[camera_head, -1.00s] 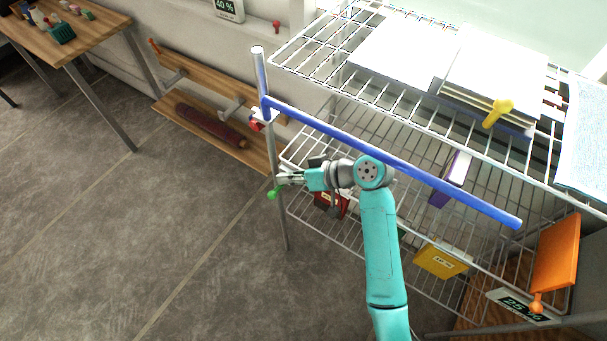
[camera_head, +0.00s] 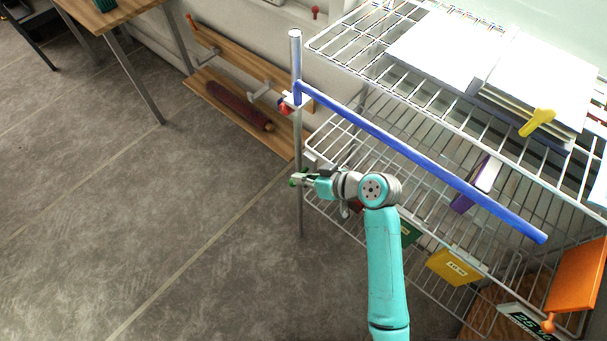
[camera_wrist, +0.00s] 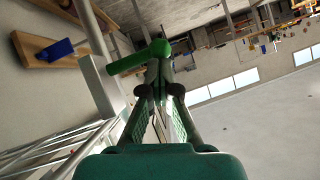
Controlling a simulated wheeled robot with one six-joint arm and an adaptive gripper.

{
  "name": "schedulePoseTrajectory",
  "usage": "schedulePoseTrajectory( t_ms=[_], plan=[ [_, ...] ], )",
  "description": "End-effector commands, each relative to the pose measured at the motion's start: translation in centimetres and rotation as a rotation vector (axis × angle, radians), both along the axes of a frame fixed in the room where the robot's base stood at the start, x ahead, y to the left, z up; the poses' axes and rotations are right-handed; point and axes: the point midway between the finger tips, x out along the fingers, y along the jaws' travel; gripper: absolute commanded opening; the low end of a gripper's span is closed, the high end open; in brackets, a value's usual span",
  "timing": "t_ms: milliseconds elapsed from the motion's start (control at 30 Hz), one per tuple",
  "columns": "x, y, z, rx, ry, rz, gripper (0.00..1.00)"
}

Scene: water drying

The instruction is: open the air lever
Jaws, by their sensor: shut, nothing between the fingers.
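A green lever (camera_wrist: 140,57) shows in the wrist view as a rounded bar reaching left from the fingertips of my gripper (camera_wrist: 158,62). The fingers are shut, with nothing between them, and appear to be at or against the lever; exact contact is unclear. In the head view, my gripper (camera_head: 300,180) is beside the grey upright pole, and only a small bit of the green lever (camera_head: 292,183) shows at its tip. A red lever (camera_head: 284,108) sits higher on the same pole. No label marks which lever is the air one.
A blue bar (camera_head: 420,160) runs along the wire rack (camera_head: 345,42), above my arm. A yellow lever (camera_head: 537,122) and an orange panel (camera_head: 577,275) are at the right. A wooden wall board (camera_head: 225,115) is behind the pole.

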Motion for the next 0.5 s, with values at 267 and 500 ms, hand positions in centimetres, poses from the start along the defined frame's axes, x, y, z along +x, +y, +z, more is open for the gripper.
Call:
schedulePoseTrajectory(
  t_ms=[267,500],
  plan=[
    [-0.34,0.13,-0.9,-0.027,-0.011,0.005,0.0],
    [-0.43,0.14,-0.95,-0.028,-0.006,0.006,0.0]
  ],
)
